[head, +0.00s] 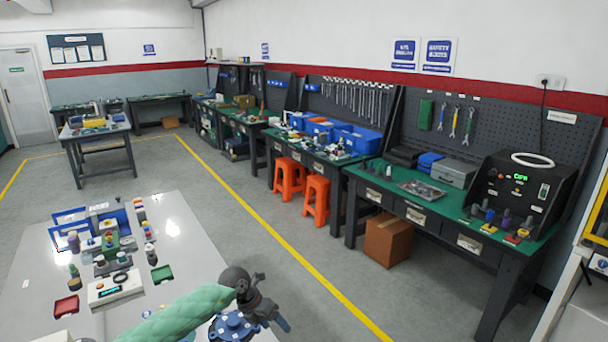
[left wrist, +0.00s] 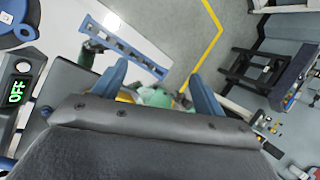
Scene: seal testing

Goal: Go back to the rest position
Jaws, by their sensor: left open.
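My left arm, in a green sleeve, reaches in from the bottom of the head view over the near grey table (head: 185,225). My left gripper (head: 278,316) is beyond the table's right edge, beside a blue round flanged part (head: 232,326). In the left wrist view its two blue fingers (left wrist: 158,84) stand apart with nothing held between them. My right gripper is not in view.
The near table holds a white display box (head: 115,288), a red tray (head: 66,307), a green tray (head: 162,273) and blue frames. A green-topped bench (head: 400,200) with a black tester (head: 515,190) and orange stools (head: 315,195) line the right. Open floor lies between.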

